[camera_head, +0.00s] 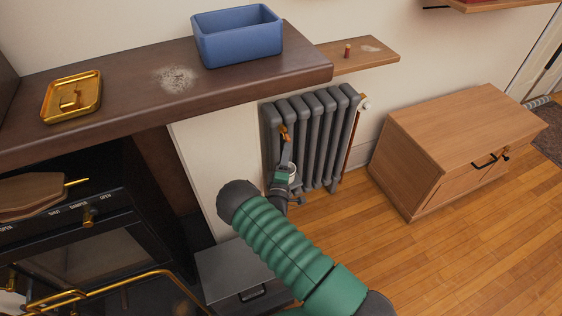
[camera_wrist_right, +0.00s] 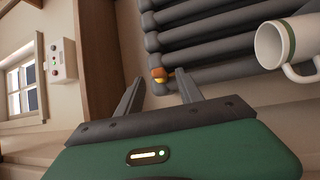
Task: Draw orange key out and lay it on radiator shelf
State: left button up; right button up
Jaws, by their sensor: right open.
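The orange key (camera_head: 284,131) sits at the upper left of the grey radiator (camera_head: 318,120). It also shows in the right wrist view (camera_wrist_right: 159,74), against the end of the radiator. The radiator shelf (camera_head: 375,56) is a wooden board above the radiator. My left gripper is not in view.
A small reddish cylinder (camera_head: 347,51) and a pale patch are on the shelf. The dark mantel (camera_head: 130,95) holds a blue box (camera_head: 238,38) and a brass dish (camera_head: 72,97). A wooden cabinet (camera_head: 450,140) stands right.

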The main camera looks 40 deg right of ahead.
aim_at(286, 140)
jog(key=b+x, duration=0.1)
jog(key=x, duration=0.1)
jog(key=b+x, duration=0.1)
jog(key=x, duration=0.3)
jog(key=shift+w+a+r+b, duration=0.2)
jog(key=shift+w+a+b, duration=0.1)
jog(key=shift+b, duration=0.1)
jog(key=shift+w+d+f, duration=0.1)
jog(key=shift+w+d, duration=0.15)
jog(key=shift+d, duration=0.35)
jog(key=shift+a, duration=0.1)
jog(key=shift+c, duration=0.4)
jog(key=shift+a, duration=0.15)
jog(key=c, duration=0.5)
grip_shut()
